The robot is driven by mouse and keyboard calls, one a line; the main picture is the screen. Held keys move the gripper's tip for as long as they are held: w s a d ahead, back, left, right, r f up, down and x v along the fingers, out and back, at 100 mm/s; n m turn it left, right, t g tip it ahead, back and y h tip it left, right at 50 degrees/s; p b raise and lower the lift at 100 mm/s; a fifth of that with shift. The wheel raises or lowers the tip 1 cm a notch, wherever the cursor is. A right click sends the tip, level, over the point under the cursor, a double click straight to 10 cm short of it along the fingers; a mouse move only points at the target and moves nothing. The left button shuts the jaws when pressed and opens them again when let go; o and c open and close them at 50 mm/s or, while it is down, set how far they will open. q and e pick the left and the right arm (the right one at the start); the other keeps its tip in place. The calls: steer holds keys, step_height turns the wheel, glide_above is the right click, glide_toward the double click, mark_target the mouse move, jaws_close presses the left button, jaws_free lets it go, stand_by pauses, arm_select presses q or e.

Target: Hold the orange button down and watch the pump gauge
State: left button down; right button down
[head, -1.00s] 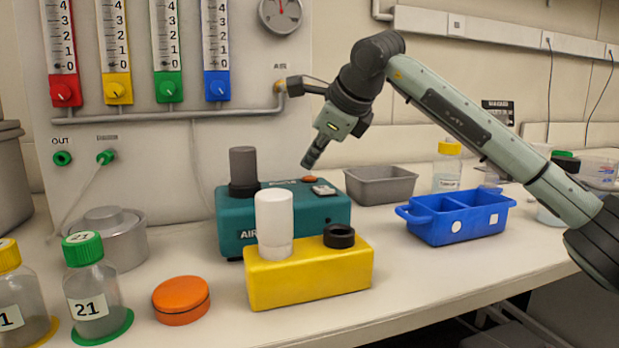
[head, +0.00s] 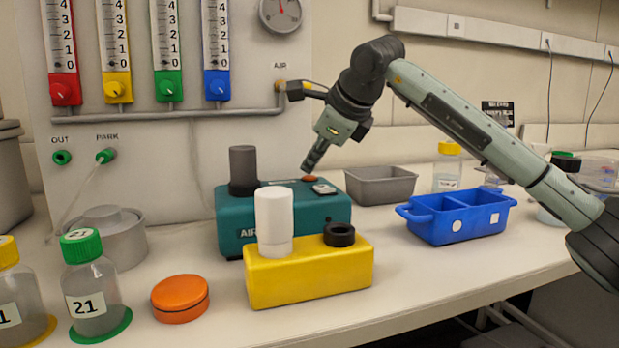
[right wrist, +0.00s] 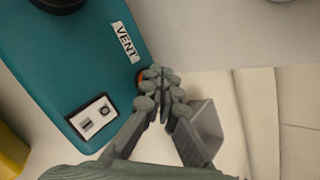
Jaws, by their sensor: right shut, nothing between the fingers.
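The teal pump box (head: 232,212) stands mid-table with a grey cylinder (head: 243,168) on top. Its orange button (head: 310,178) is on the top at the back right. My right gripper (head: 308,170) is shut and empty, pointing down with its fingertips at the button. In the right wrist view the fingertips (right wrist: 160,75) partly cover the orange button (right wrist: 140,77), near the VENT label (right wrist: 125,41). I cannot tell whether they touch or press it. A round gauge (head: 281,12) with a red needle hangs on the panel; its reading is too small to tell. My left gripper is not in view.
A yellow block (head: 310,285) with a white cylinder stands in front of the pump. A grey tray (head: 381,186) and a blue divided bin (head: 458,222) are to the right. An orange lid (head: 180,299) and bottle 21 (head: 93,298) are front left.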

mark_target(312, 178)
steer(key=shift+f+b, duration=0.35)
steer(key=shift+f, duration=0.2)
steer(key=shift+r, duration=0.15)
stand_by(1.2)
steer(key=shift+r+p, duration=0.6)
steer(key=shift+r, duration=0.2)
step_height(312, 178, up, 5)
steer(key=p, duration=0.3)
steer(key=shift+p, duration=0.3)
stand_by(0.9)
